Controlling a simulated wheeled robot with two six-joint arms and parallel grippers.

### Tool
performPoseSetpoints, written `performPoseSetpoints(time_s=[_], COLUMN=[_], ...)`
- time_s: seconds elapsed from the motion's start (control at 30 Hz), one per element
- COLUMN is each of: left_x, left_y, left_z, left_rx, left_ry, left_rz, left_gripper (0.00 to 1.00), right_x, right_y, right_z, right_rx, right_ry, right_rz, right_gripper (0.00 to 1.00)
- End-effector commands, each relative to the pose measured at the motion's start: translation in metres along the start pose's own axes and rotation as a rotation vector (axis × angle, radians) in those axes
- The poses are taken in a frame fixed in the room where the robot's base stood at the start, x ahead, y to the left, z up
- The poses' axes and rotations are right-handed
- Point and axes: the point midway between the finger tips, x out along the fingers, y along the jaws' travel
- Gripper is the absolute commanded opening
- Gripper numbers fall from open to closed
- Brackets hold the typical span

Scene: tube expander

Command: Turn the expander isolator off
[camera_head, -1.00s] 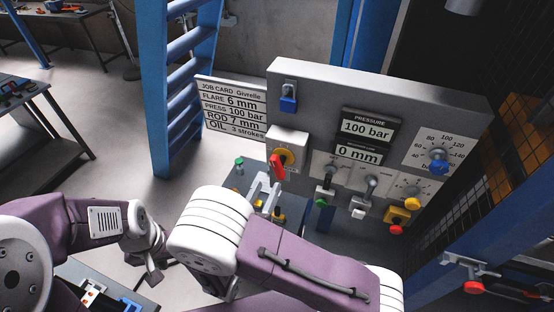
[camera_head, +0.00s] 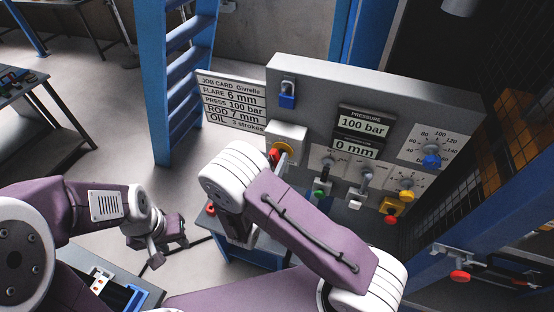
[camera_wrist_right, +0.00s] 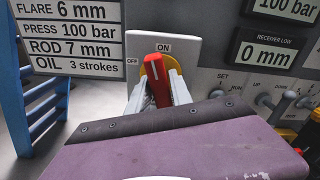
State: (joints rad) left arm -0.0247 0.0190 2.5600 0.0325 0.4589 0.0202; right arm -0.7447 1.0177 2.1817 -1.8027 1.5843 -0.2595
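The expander isolator is a red handle on a yellow disc, on a light plate of the grey panel (camera_head: 380,92). In the right wrist view its red handle (camera_wrist_right: 157,80) stands roughly upright below the ON mark; OFF is to the left. My right gripper (camera_wrist_right: 160,88) has one finger on each side of the handle, very close to it; I cannot tell whether they press on it. In the head view the red handle (camera_head: 275,153) is partly hidden by my right gripper (camera_head: 282,150). My left gripper (camera_head: 156,255) is low at the left, away from the panel, its fingers unclear.
A job card (camera_head: 232,101) is left of the isolator. Blue (camera_head: 287,101), green, yellow and red controls sit close by on the panel. A blue ladder (camera_head: 180,90) stands to the left. A blue post with a red knob (camera_head: 460,277) is at the lower right.

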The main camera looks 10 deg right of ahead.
Motion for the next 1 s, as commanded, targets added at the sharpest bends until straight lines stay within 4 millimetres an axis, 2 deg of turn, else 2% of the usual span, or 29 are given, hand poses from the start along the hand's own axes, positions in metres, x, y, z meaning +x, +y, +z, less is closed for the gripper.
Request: performPoseSetpoints(time_s=[0.03,0.07,0.47,0.67,1.0], left_x=[0.0,0.0,-0.002,-0.007,-0.018], left_y=[0.0,0.0,0.0,0.0,0.0], left_z=[0.0,0.0,0.0,-0.001,-0.002], left_rx=[0.0,0.0,0.0,0.0,0.0], left_ry=[0.0,0.0,0.0,0.0,0.0], left_rz=[0.0,0.0,0.0,0.0,0.0], left_gripper=[0.36,0.36,0.36,0.36,0.36], right_x=[0.0,0.0,0.0,0.0,0.0], right_y=[0.0,0.0,0.0,0.0,0.001], right_z=[0.0,0.0,0.001,0.001,0.001], right_rx=[0.0,0.0,-0.05,-0.178,-0.494], right_ry=[0.0,0.0,0.001,0.001,0.001], right_rz=[0.0,0.0,0.001,0.001,0.001], right_gripper=[0.08,0.0,0.0,0.0,0.0])
